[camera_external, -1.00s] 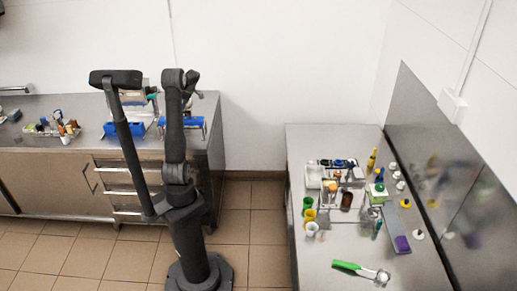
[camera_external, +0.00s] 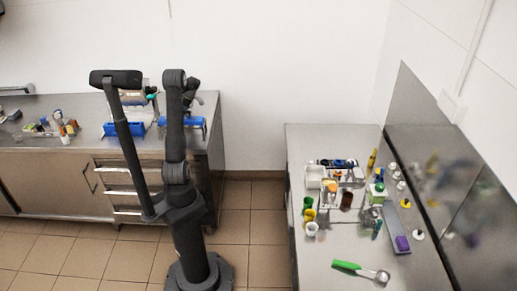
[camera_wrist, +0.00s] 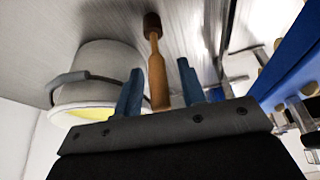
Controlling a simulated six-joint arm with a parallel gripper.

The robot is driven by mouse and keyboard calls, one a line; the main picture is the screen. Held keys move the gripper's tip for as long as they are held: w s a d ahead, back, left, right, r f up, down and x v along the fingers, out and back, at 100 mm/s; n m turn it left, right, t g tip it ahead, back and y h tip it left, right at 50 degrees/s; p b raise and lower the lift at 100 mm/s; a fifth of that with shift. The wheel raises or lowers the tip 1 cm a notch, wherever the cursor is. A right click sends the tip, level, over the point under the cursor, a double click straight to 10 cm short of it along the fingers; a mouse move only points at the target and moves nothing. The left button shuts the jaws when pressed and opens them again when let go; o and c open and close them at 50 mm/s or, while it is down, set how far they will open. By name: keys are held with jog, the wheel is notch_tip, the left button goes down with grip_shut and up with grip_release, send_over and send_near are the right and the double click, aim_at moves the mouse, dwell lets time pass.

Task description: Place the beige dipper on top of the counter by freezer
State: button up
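In the wrist view a tan wooden-looking handle with a dark brown end (camera_wrist: 156,62) lies between my two blue fingers; it may be the beige dipper, but its far part is hidden by the gripper body. My gripper (camera_wrist: 160,88) is open, with a visible gap between each finger and the handle. In the external view my gripper (camera_external: 192,97) is over the right end of the back counter (camera_external: 70,148), partly hidden behind my arm. I cannot make out the dipper there.
A white tub (camera_wrist: 100,66) with a grey handle stands left of my fingers. A blue rack (camera_wrist: 290,58) is at right. Blue bins (camera_external: 124,130) stand on the back counter. The right counter (camera_external: 325,250) holds many small items and a green-handled scoop (camera_external: 347,266); its front is mostly clear.

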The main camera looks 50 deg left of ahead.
jog(key=v, duration=1.2)
jog(key=shift+r, duration=0.1)
jog(key=x, duration=1.2)
jog(key=shift+r, duration=2)
jog(key=shift+f, duration=0.15)
